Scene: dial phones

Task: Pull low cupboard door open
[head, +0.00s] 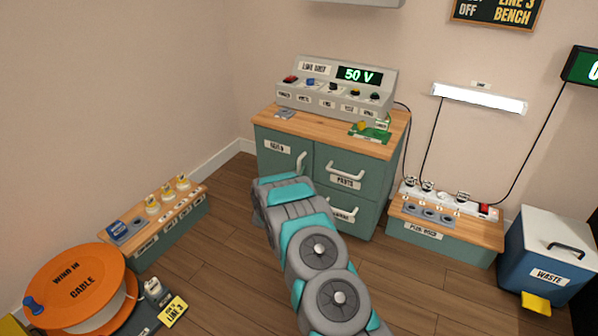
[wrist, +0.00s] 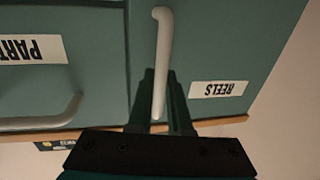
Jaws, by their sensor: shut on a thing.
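The low cupboard door (head: 275,165) is the green-grey left front of the wood-topped cabinet, with a REELS label. It looks flush with the cabinet front. Its pale upright bar handle (head: 300,161) also shows in the wrist view (wrist: 163,40), which is upside down. My gripper (wrist: 162,98) is shut on this handle, with one dark finger on each side of the bar. In the head view my arm's end covers the lower part of the door and the fingers cannot be made out.
Right of the door are two drawers with bar handles, the upper labelled PARTS (head: 346,172). A console (head: 335,88) stands on the cabinet top. A low bench (head: 155,225) and an orange cable reel (head: 75,282) are at left. A plug bench (head: 445,235) and waste bin (head: 548,250) are at right.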

